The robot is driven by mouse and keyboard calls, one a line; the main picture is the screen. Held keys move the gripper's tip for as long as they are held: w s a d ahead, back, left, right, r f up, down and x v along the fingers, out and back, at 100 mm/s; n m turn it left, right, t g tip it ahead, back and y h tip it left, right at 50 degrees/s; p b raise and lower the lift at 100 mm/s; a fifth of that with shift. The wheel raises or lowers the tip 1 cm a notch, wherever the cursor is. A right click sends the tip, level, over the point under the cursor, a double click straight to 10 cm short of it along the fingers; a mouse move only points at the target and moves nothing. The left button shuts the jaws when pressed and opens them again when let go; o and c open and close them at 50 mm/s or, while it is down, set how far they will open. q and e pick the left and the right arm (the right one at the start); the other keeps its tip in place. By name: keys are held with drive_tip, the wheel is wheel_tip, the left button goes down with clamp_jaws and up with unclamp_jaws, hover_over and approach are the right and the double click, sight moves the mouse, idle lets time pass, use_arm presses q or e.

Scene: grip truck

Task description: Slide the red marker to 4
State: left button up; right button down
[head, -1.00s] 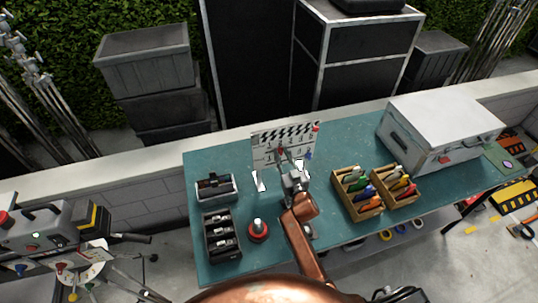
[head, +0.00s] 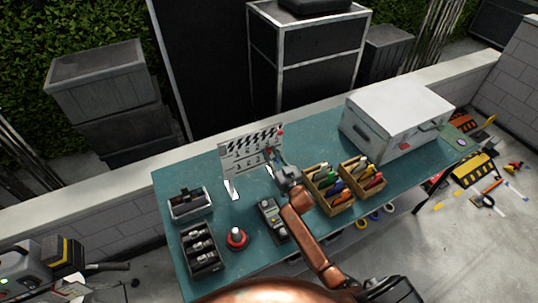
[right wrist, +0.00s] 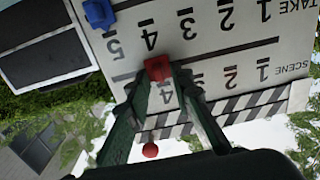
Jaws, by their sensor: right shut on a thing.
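The white clapperboard (head: 252,152) stands upright on the teal table, with rows of printed numbers; it appears upside down in the right wrist view (right wrist: 218,50). The red marker (right wrist: 158,68) sits on the slot of the SCENE row, beside that row's 4. My right gripper (head: 271,155) is at the right part of the board, and in the right wrist view its fingers (right wrist: 162,80) are closed around the red marker. A blue marker (right wrist: 98,14) is on the other row, near its 5. My left gripper is not in view.
Wooden trays (head: 326,199) with coloured items stand right of my arm, before a white case (head: 398,120). Black trays (head: 203,250), a red-based object (head: 237,238) and a dark device (head: 272,218) lie left of it. A red ball (right wrist: 150,150) shows by the board.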

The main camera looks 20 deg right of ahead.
drive_tip(key=shift+f, duration=0.15)
drive_tip(key=c, duration=2)
unclamp_jaws()
drive_tip(key=shift+c, duration=0.2)
drive_tip(key=s, duration=1.2)
drive_tip(key=shift+d, duration=0.3)
